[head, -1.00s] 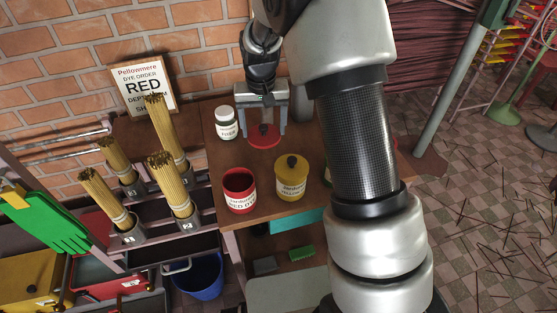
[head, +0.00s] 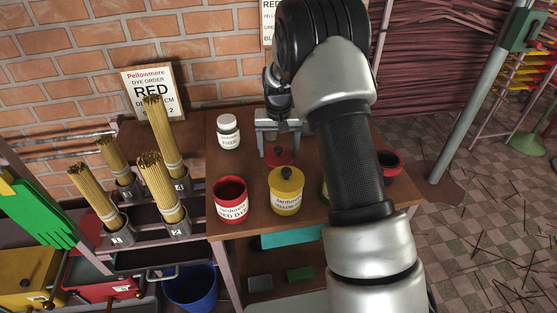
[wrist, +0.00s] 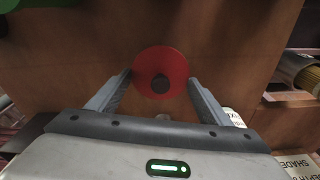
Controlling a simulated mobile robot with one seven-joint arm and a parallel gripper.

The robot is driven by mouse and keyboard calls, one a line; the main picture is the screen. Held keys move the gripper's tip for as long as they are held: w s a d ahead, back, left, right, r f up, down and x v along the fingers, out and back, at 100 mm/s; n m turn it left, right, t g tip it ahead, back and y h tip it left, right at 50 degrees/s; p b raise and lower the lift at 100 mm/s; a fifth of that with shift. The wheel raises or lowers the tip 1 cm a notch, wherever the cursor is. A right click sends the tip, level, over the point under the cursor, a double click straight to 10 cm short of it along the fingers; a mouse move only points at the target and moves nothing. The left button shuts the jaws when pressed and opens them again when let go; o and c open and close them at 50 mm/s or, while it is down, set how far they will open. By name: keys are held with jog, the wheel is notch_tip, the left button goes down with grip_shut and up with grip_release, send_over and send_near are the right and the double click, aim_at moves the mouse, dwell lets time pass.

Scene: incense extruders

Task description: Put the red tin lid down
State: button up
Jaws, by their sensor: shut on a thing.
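The red tin lid (head: 279,157), a round red disc with a dark knob, is between the fingers of my gripper (head: 279,153), behind the yellow tin. In the wrist view the lid (wrist: 160,65) sits between the two fingertips (wrist: 160,78), which are shut on its rim from either side. Whether it touches the brown tabletop (head: 240,165) or hangs just above it I cannot tell. The open red dye tin (head: 231,207) stands at the front left of the table, its mouth uncovered.
The yellow dye tin (head: 287,197), with its lid on, stands right of the red tin. A white fixer jar (head: 228,136) stands at the back left. Another dark red pot (head: 389,163) is to the right, beyond my arm. Incense bundles (head: 162,185) stand left of the table.

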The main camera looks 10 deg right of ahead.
aim_at(278, 152)
jog(key=shift+f+b, duration=0.3)
jog(key=shift+f, duration=1.55)
jog(key=o, duration=1.2)
jog(key=shift+f, duration=0.1)
